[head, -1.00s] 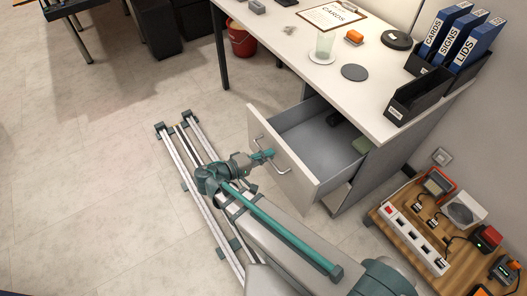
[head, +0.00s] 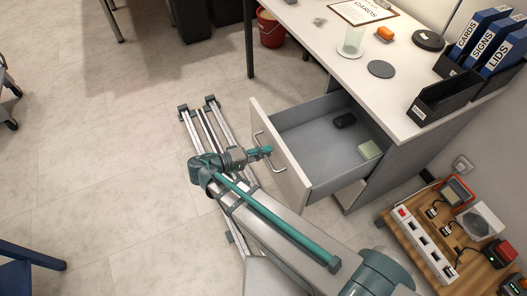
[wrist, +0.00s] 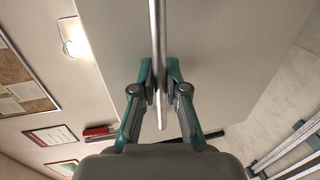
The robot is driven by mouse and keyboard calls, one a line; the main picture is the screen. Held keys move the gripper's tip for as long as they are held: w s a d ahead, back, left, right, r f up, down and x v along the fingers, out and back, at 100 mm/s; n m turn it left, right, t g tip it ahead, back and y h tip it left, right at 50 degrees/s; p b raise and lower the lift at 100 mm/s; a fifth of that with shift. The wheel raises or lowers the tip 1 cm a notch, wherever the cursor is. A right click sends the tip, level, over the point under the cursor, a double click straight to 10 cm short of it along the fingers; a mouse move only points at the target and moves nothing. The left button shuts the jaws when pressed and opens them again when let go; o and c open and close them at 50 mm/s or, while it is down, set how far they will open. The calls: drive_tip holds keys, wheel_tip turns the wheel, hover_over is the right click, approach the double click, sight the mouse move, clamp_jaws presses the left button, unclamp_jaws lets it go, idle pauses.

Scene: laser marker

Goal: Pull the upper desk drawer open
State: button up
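The upper desk drawer stands well open, its pale front panel (head: 291,182) out from the desk and its grey inside (head: 315,147) showing. A dark object (head: 344,120) and a pale green block (head: 370,150) lie inside it. The metal bar handle (head: 278,169) is on the front panel. My gripper (head: 265,150) is at this handle. In the wrist view the handle bar (wrist: 155,30) runs between the two teal fingertips of my gripper (wrist: 159,82), which are closed in on it from both sides. The exact contact is partly hidden by the fingers.
The white desktop (head: 335,50) carries a glass (head: 353,40), a black-grey disc (head: 381,69), a clipboard and binders (head: 480,30). A wooden board with a power strip (head: 425,245) is at the lower right.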

drive_tip(key=o, duration=0.4)
drive_tip(key=shift+c, duration=0.2)
drive_tip(key=v, duration=1.2)
